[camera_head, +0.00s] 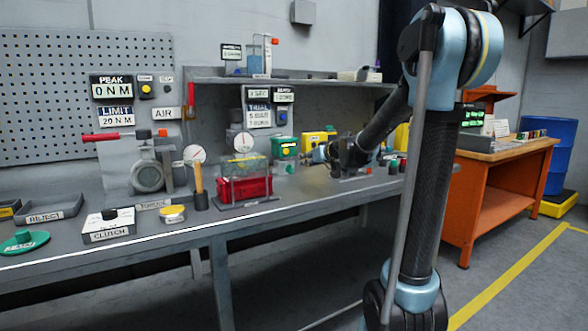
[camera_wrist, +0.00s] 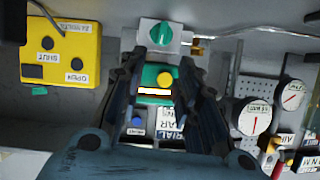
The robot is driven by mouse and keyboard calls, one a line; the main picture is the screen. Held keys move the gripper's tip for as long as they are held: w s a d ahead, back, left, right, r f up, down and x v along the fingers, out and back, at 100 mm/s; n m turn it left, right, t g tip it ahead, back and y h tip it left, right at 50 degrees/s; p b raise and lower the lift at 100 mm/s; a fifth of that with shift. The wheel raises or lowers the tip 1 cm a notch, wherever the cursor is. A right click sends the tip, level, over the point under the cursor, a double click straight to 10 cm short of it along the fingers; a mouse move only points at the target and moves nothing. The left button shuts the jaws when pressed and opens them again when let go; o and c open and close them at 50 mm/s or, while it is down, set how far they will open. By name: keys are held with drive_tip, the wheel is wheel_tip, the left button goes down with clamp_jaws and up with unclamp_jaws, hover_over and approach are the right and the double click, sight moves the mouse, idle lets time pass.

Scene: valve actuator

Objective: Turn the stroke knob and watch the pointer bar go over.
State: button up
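A green round knob (camera_wrist: 165,36) with a pale mark sits on a light plate at the top of the wrist view. I take it for the stroke knob, but cannot read a label. In the head view a small green thing (camera_head: 290,169) on the bench seems to be the same knob. My gripper (camera_wrist: 160,62) is open and empty, its two dark fingers apart, with the knob just beyond the tips. In the head view my gripper (camera_head: 322,154) is low over the bench, right of the green thing. I cannot make out the pointer bar.
A green box (camera_wrist: 152,82) with a yellow button shows between my fingers. A yellow box (camera_wrist: 62,52) marked SHUT and OPEN is at left, and dial gauges (camera_wrist: 252,117) are at right. A red unit (camera_head: 245,188) in a clear guard stands left on the bench.

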sight(291, 169)
drive_tip(key=x, duration=1.1)
drive_tip(key=shift+w+a+f, duration=0.1)
drive_tip(key=shift+w+f, duration=0.05)
drive_tip(key=shift+w, duration=0.1)
